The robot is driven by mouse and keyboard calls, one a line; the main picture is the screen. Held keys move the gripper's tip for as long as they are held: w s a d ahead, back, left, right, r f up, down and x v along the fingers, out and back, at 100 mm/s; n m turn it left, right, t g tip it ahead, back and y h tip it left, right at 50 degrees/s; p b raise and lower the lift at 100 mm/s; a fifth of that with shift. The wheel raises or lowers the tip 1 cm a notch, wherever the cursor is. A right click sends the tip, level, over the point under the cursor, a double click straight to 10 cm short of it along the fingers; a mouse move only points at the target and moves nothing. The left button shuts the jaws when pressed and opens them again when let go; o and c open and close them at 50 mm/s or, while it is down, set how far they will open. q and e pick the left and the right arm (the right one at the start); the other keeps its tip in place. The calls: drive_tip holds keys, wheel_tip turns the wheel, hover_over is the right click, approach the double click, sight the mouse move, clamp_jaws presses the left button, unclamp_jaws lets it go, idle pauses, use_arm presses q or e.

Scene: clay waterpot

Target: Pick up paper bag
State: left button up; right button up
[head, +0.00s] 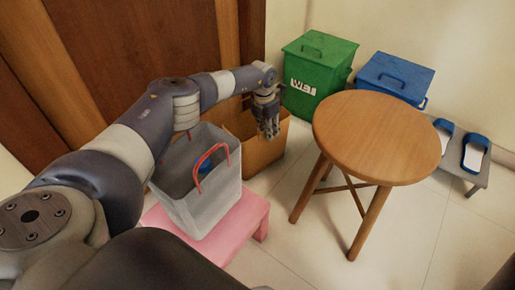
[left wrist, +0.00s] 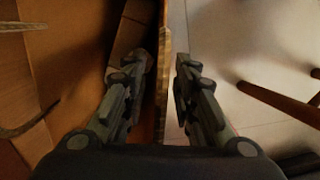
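The brown paper bag (head: 262,158) stands open-topped on the floor against the wooden door, behind the grey bag. My left gripper (head: 268,130) points down over its right-hand part. In the left wrist view the bag's brown inside (left wrist: 75,50) fills the left half, with thin curved strands like handles at the far left. The left gripper (left wrist: 162,85) is open there, its fingers on either side of the bag's upright edge. One finger is over the inside, the other over the floor. I cannot tell whether either touches the bag. My right gripper is not in view.
A grey bag (head: 209,201) with red handles and something blue inside stands on a pink stool (head: 245,222), under my left arm. A round wooden table (head: 377,135) is at right. Green (head: 317,75) and blue (head: 394,76) bins and a slipper rack (head: 470,177) line the wall.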

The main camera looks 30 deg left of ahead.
use_arm(q)
clamp_jaws()
drive_tip(key=shift+w, duration=0.1)
drive_tip(key=shift+r, duration=0.2)
